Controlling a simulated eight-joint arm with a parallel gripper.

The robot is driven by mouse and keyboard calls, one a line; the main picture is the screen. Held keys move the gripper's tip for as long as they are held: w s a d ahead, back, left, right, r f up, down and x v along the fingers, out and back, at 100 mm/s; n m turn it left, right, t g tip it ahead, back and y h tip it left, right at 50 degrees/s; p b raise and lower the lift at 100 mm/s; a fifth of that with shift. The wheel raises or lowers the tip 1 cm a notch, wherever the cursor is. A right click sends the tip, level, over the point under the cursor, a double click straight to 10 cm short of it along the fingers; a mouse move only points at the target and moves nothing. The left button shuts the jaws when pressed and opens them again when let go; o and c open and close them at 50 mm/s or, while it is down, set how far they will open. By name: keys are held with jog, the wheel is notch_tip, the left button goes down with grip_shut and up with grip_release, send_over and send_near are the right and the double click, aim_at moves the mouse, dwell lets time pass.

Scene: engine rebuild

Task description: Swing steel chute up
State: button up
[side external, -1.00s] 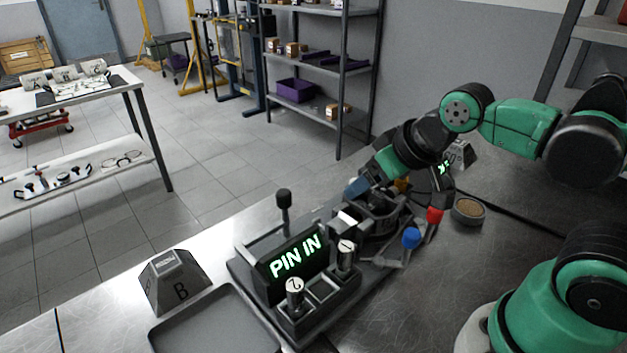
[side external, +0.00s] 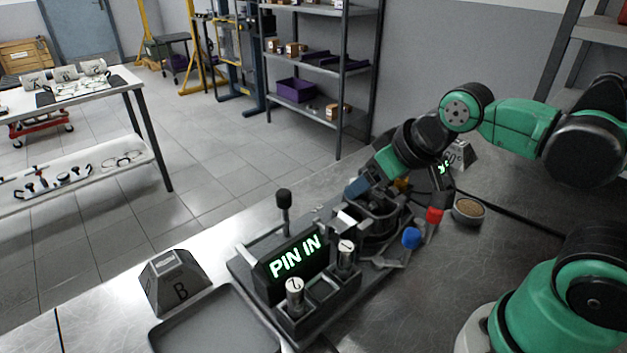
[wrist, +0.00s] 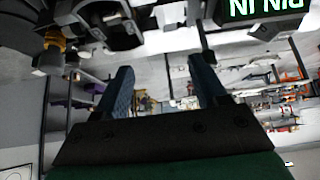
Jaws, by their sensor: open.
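A bright steel piece (side external: 346,219), which looks like the steel chute, sits just behind the right end of the PIN IN display on the fixture. In the wrist view, a pale metal piece (wrist: 170,15), probably the same part, shows at the top edge beyond my fingers. My gripper (wrist: 162,68) is open, with its two blue fingers apart and nothing between them. In the side view, a blue finger of my gripper (side external: 357,187) is just above and behind the steel piece, apparently not touching it. The other finger is hidden there.
The PIN IN display (side external: 296,257) is lit green on the fixture, with a black-knobbed lever (side external: 284,199) behind it. Two numbered pins stand in front. A blue knob (side external: 411,238) and red knob (side external: 434,215) are at right. Block B (side external: 178,283) and a tray (side external: 215,325) are at left.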

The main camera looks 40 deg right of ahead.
dwell(0.3)
jog(key=shift+s+d+r, duration=0.1)
jog(key=c, duration=0.5)
jog(key=m, duration=0.1)
jog(key=s+d+r+m+g, duration=0.1)
jog(key=m+g+h, duration=0.1)
jog(key=shift+s+d+r+m, duration=0.2)
jog(key=shift+s+r+m, duration=0.05)
jog(key=shift+s+m, duration=0.1)
grip_shut()
jog(key=s+d+r+m+g+h, duration=0.2)
jog(key=s+m, duration=0.1)
jog(key=m, duration=0.2)
jog(key=shift+n, duration=0.25)
jog(key=x, duration=0.8)
jog(key=shift+f, duration=0.3)
jog(key=shift+w+d+f, duration=0.1)
jog(key=shift+d+f, duration=0.05)
jog(key=shift+f, duration=0.3)
jog(key=shift+s+a, duration=1.3)
jog(key=shift+s, duration=0.2)
